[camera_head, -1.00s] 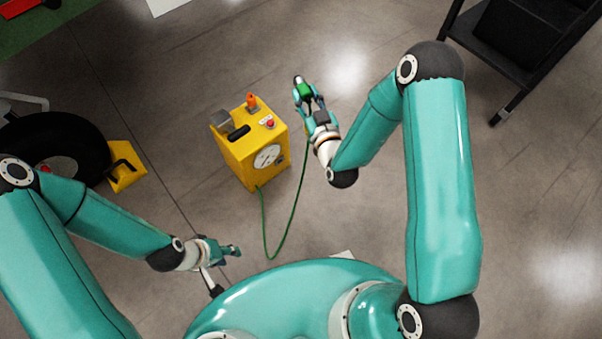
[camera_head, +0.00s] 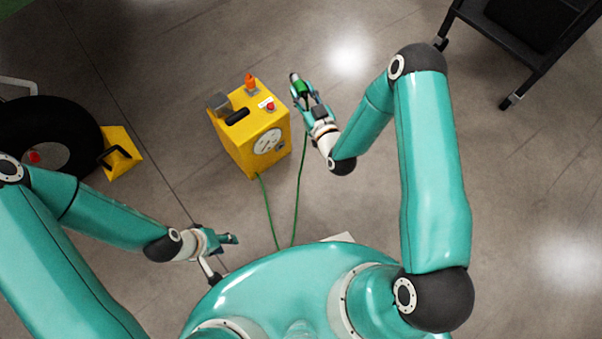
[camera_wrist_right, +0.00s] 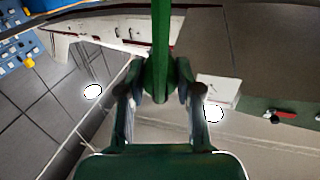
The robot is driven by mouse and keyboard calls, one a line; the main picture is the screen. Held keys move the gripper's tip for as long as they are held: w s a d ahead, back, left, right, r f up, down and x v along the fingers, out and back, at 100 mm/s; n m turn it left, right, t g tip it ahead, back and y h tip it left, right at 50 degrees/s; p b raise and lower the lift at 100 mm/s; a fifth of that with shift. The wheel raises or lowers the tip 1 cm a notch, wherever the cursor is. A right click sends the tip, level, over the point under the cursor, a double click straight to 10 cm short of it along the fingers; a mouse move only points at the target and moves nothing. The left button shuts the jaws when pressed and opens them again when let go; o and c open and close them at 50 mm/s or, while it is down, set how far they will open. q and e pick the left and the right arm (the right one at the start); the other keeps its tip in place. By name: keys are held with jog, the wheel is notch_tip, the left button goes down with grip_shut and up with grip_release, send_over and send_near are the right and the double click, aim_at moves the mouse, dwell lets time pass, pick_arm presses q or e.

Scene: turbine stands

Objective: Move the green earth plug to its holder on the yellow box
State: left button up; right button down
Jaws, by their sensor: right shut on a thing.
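The green earth plug (camera_head: 301,87) is held in my right gripper (camera_head: 303,90), which is shut on it, just right of the yellow box in the head view. The right wrist view shows the green plug (camera_wrist_right: 157,80) between the two fingers. A thin green cable runs from the plug down and back to the yellow box (camera_head: 250,140). The box has an orange part (camera_head: 251,84), a red button and a round gauge. I cannot make out the plug's holder. My left gripper (camera_head: 228,240) is low and left of my base; whether it is open is unclear.
A black wheel (camera_head: 85,140) and a yellow chock (camera_head: 123,158) stand at the left. A black cart (camera_head: 500,50) stands at the upper right. The grey floor between the box and the cart is clear apart from my right arm.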

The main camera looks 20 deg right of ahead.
jog(key=s+a+f+n+g+y+b, duration=0.1)
jog(key=s+f+n+y+b, duration=0.15)
jog(key=f+b, duration=1.1)
jog(key=s+a+f+n+y+b, duration=0.1)
jog(key=s+f+y+b, duration=0.15)
jog(key=f, duration=2.25)
jog(key=shift+x, duration=2.55)
jog(key=shift+x, duration=0.75)
jog(key=shift+w, duration=0.35)
jog(key=shift+w+a+r, duration=0.1)
jog(key=shift+w, duration=0.2)
